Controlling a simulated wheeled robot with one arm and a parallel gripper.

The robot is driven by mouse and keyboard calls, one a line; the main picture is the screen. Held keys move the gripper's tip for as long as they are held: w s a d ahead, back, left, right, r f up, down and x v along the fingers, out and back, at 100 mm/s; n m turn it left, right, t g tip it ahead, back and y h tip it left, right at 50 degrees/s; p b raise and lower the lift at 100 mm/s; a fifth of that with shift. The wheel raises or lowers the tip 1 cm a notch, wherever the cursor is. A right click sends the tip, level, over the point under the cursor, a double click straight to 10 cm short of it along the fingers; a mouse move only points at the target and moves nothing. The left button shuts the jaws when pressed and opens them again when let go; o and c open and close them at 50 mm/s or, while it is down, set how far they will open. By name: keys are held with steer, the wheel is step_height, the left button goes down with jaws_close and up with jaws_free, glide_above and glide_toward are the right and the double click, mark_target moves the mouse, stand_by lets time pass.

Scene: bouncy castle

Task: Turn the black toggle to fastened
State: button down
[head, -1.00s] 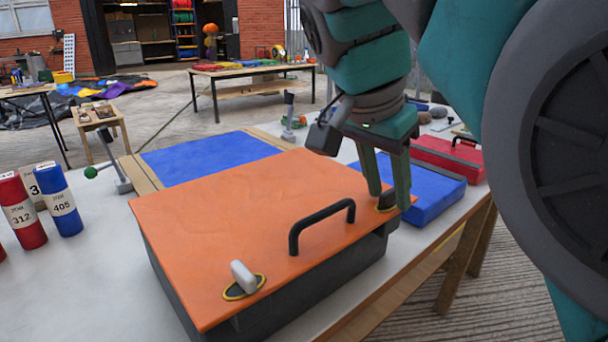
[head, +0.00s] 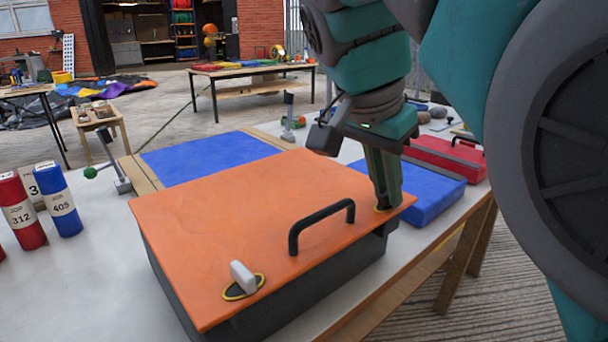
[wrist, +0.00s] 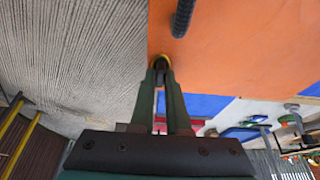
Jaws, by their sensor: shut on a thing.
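The orange lid (head: 230,225) of a dark grey box (head: 185,290) lies in front of me. My gripper (head: 383,206) points down at the lid's far right corner and is shut on the black toggle (wrist: 160,64), which shows only slightly between the fingertips in the wrist view. In the head view the fingers hide the toggle, and a bit of its yellow-edged base shows beside them. Which way the toggle is turned I cannot tell. A pale grey toggle (head: 242,276) on a yellow-ringed plate sits at the lid's near corner.
A black handle (head: 322,225) arches up from the lid close to my gripper. A blue pad (head: 415,194) and a red case (head: 450,155) lie behind on the right. Red (head: 22,212) and blue (head: 58,200) cylinders stand at left.

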steer(key=shift+n, duration=0.3)
steer(key=n+t+y, duration=0.1)
steer(key=n, duration=0.2)
steer(key=shift+s+d+n, duration=0.1)
steer(key=shift+n, duration=0.2)
steer(key=n+y, duration=0.1)
steer(key=n, duration=0.1)
steer(key=n+y+p, duration=0.1)
steer(key=n, duration=0.1)
steer(key=shift+d+n+t, duration=0.1)
steer(key=shift+n+t, duration=0.2)
steer(key=n+y+p, duration=0.1)
steer(key=n+y, duration=0.1)
steer(key=n, duration=0.2)
steer(key=shift+d+r+n, duration=0.1)
steer(key=shift+n, duration=0.2)
steer(key=n+y+p, duration=0.1)
steer(key=n, duration=0.3)
steer(key=shift+d, duration=0.1)
steer(key=shift+n+g+y, duration=0.3)
steer(key=shift+g, duration=0.1)
steer(key=c, duration=0.9)
jaws_free()
